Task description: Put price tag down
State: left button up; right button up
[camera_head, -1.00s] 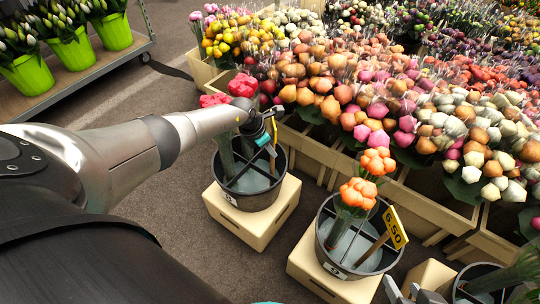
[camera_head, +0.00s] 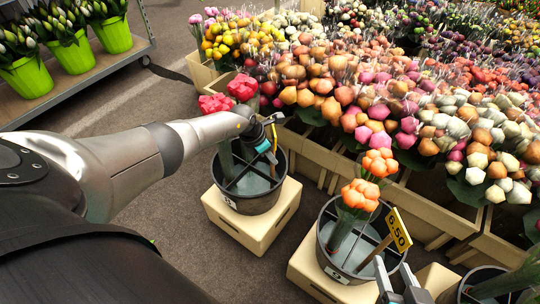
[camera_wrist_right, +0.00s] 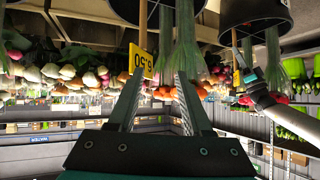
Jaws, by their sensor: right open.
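A yellow price tag (camera_head: 398,230) on a wooden stick stands tilted in the dark bucket (camera_head: 322,240) with orange tulips (camera_head: 360,193). My right gripper (camera_head: 400,284) is open beside this bucket, below the tag. In the right wrist view the tag (camera_wrist_right: 141,63) shows just beyond the open fingers (camera_wrist_right: 158,95), nearer the left one. My left gripper (camera_head: 270,143) is over the other dark bucket (camera_head: 282,180), which holds red tulips (camera_head: 242,86). A second wooden stick (camera_wrist_right: 235,48) with a yellow tag (camera_wrist_right: 245,99) is at its fingers. Whether they grip it is unclear.
Both buckets stand on beige crates (camera_head: 260,228). Wooden boxes (camera_head: 425,205) of dense flowers fill the back and right. Another dark bucket (camera_head: 468,284) is at the bottom right. A trolley with green pots (camera_head: 72,55) stands at the upper left. Bare floor lies between.

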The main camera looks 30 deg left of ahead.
pick_arm(q)
jog(key=o, duration=0.3)
pick_arm(e)
jog(key=shift+d, duration=0.1)
jog(key=s+d+f+g+h+p, duration=0.2)
jog(key=s+d+g+h+p, duration=0.1)
jog(key=s+d+g+p, duration=0.3)
pick_arm(q)
jog(key=p+v, duration=0.3)
jog(key=v, duration=0.9)
jog(key=shift+r+p, duration=0.15)
jog(key=shift+p, duration=0.25)
pick_arm(e)
notch_tip(320, 180, down, 11)
jog(key=s+d+g, duration=0.1)
jog(key=s, duration=0.1)
jog(key=shift+s+r+g, duration=0.15)
jog(key=shift+s+g, duration=0.1)
jog(key=shift+g, duration=0.15)
jog(key=shift+s, duration=0.1)
